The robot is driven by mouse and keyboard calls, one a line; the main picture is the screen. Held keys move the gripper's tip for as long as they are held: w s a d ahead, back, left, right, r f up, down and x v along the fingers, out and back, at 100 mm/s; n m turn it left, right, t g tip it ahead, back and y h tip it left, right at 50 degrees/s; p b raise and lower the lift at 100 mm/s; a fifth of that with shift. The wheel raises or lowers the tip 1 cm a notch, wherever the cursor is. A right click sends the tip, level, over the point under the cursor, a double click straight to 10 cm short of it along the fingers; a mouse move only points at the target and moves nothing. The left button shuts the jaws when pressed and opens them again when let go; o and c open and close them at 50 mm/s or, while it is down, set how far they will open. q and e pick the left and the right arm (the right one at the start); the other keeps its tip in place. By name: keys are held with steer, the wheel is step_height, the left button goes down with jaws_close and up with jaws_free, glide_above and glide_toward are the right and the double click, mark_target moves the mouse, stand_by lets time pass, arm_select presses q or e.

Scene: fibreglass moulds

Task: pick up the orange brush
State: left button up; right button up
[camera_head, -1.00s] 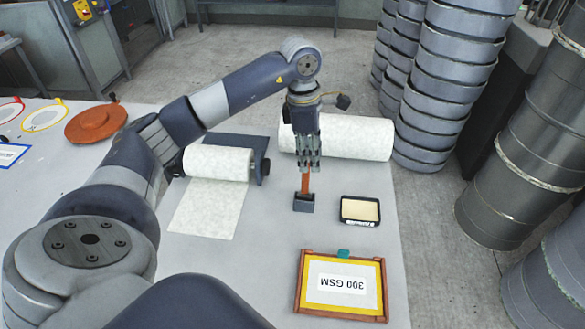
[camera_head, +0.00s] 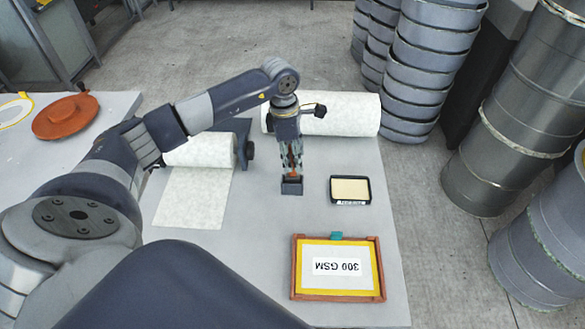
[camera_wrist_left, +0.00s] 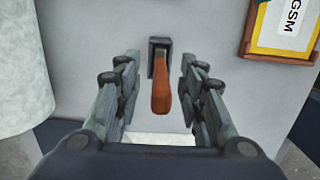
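The orange brush (camera_wrist_left: 161,92) stands upright, handle up, in a small dark holder (camera_head: 292,186) on the table. In the head view only a little of its handle (camera_head: 293,172) shows between the fingers. My left gripper (camera_head: 291,168) points down over the holder, its fingers on either side of the handle. In the left wrist view the fingers are spread, with a gap on both sides of the brush, so it is open. The brush's lower end is hidden in the holder. My right gripper is not in view.
A fabric roll (camera_head: 345,114) lies behind the gripper, and another roll (camera_head: 198,150) on a stand is to its left. A black-rimmed tray (camera_head: 350,203) is at the right. An orange-framed "300 GSM" board (camera_head: 338,291) lies in front. Stacked drums stand beyond the table.

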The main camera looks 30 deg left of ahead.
arm_select(q)
step_height(320, 180, down, 2)
steer(key=shift+d+f+p, duration=0.1)
steer(key=shift+d+p, duration=0.05)
steer(key=shift+p, duration=0.15)
steer(key=shift+f, duration=0.25)
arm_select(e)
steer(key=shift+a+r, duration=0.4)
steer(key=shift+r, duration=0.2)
arm_select(q)
jaws_close()
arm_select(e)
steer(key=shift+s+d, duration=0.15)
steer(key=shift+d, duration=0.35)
arm_select(q)
steer(key=shift+w+r, duration=0.1)
